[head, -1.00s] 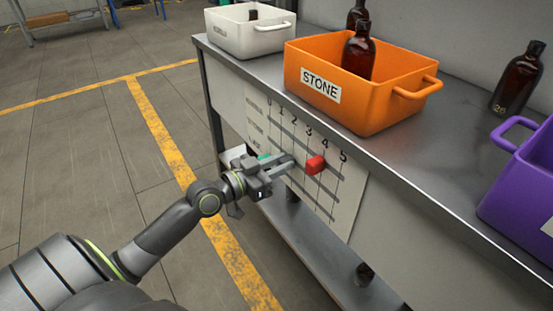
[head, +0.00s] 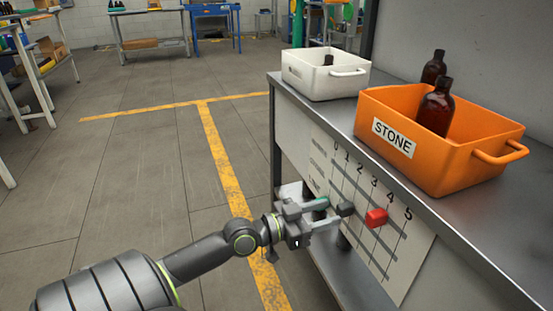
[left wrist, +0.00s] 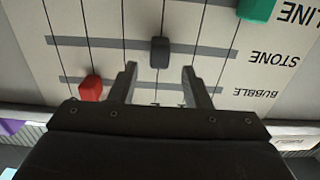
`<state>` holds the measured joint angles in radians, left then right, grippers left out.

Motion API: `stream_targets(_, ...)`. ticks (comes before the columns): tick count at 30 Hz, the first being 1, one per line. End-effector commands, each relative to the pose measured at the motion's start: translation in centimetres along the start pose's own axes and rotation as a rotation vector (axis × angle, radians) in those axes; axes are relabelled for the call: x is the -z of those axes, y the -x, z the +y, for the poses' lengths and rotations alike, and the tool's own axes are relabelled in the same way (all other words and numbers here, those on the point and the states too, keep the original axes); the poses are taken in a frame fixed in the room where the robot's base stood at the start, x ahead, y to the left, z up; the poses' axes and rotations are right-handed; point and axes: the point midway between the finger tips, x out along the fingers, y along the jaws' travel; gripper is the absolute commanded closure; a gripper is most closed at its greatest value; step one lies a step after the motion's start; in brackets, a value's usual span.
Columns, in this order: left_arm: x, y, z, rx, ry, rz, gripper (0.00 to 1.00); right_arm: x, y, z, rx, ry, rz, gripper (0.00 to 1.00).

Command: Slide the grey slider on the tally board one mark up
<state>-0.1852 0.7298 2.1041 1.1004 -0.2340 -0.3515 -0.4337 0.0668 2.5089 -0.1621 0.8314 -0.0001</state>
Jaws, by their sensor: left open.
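The tally board (head: 408,262) is a white panel on the bench front, with numbers 0 to 5 along its top. The grey slider (head: 346,208) sits left of the red slider (head: 376,217). In the left wrist view, which is upside down, the grey slider (left wrist: 160,52) is on the STONE bar, third line from the labels. My left gripper (head: 326,212) is in front of the board, open. In the wrist view its fingertips (left wrist: 160,72) are either side of the grey slider's near end, with gaps visible. My right gripper is out of view.
A green slider (left wrist: 258,8) is on the LINE row and the red one (left wrist: 90,88) on BUBBLE. An orange STONE crate (head: 440,165) with a brown bottle (head: 436,108) and a white crate (head: 325,88) stand on the bench. Open floor lies left.

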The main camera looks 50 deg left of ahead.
Motion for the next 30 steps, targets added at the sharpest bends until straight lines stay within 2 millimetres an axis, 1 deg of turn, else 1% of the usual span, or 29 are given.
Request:
stream_targets(1, -0.2, 1.0, 0.0, -0.001, -0.003, -0.008, 0.56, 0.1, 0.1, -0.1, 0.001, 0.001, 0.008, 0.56)
stream_targets(6, -0.2, 3.8, 0.0, -0.001, -0.003, -0.007, 0.56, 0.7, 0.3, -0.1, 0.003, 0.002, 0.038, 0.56)
stream_targets(15, -0.2, 8.1, 0.1, -0.004, 0.0, -0.007, 0.56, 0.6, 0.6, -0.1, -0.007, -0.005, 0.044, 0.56)
stream_targets(18, -0.1, 9.5, 0.0, 0.0, -0.001, -0.007, 0.56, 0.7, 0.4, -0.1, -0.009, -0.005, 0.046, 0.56)
stream_targets(24, 0.0, 11.8, 0.0, 0.001, 0.001, -0.006, 0.56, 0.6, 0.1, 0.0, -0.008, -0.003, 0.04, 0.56)
stream_targets(30, -0.1, 13.2, 0.0, 0.0, 0.002, -0.004, 0.56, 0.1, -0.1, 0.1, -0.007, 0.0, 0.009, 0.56)
